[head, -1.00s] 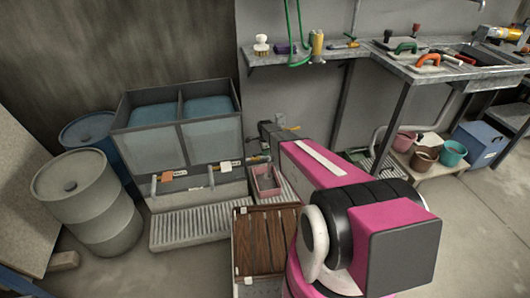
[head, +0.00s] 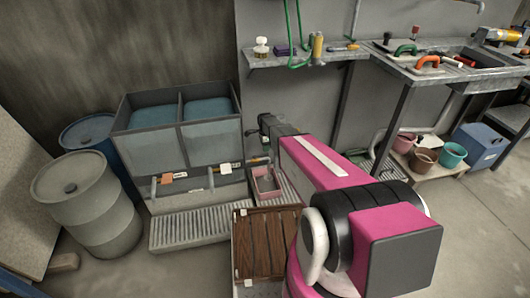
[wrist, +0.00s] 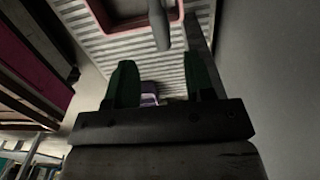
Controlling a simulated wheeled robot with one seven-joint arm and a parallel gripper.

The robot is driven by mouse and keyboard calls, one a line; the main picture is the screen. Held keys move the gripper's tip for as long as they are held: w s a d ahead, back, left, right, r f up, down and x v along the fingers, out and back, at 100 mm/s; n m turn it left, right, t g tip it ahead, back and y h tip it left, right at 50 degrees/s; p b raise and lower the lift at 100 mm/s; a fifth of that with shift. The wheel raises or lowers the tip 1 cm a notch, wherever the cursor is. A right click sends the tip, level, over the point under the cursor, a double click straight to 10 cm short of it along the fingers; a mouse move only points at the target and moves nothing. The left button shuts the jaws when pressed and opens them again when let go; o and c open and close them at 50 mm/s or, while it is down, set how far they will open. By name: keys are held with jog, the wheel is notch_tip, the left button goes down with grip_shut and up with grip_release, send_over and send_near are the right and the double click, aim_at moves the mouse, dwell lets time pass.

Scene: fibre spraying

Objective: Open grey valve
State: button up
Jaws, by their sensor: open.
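A grey tank (head: 185,150) with two compartments of bluish liquid stands at the back left of the head view. Grey outlet pipes (head: 211,177) stick out low on its front, with orange and white tags beside them. I cannot tell for sure which part is the grey valve. In the wrist view a grey rounded pipe end (wrist: 161,27) hangs over a pink bucket (wrist: 98,12), ahead of my fingers. The bucket also shows in the head view (head: 266,194). My gripper (wrist: 162,82) is open, its green fingers apart with nothing held between them, above the slatted floor grate.
A ribbed grate (head: 190,230) lies before the tank. A brown slatted crate (head: 265,243) stands in front. A grey barrel (head: 88,205) and a blue barrel (head: 88,130) stand left. A wall shelf (head: 300,57) is behind my arm. Open floor lies right.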

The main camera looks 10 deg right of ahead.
aim_at(265, 154)
jog(key=shift+r, duration=2.4)
jog(key=s+d+r+n, duration=0.2)
jog(key=s+r+n, duration=0.3)
jog(key=s, duration=0.5)
jog(key=s+d+r+n, duration=0.2)
jog(key=s+r+n, duration=0.3)
jog(key=s, duration=0.6)
jog(key=s+d+r+n, duration=0.2)
jog(key=s+r+n, duration=0.4)
jog(key=s, duration=0.5)
jog(key=shift+s+n, duration=0.15)
jog(key=shift+n, duration=0.15)
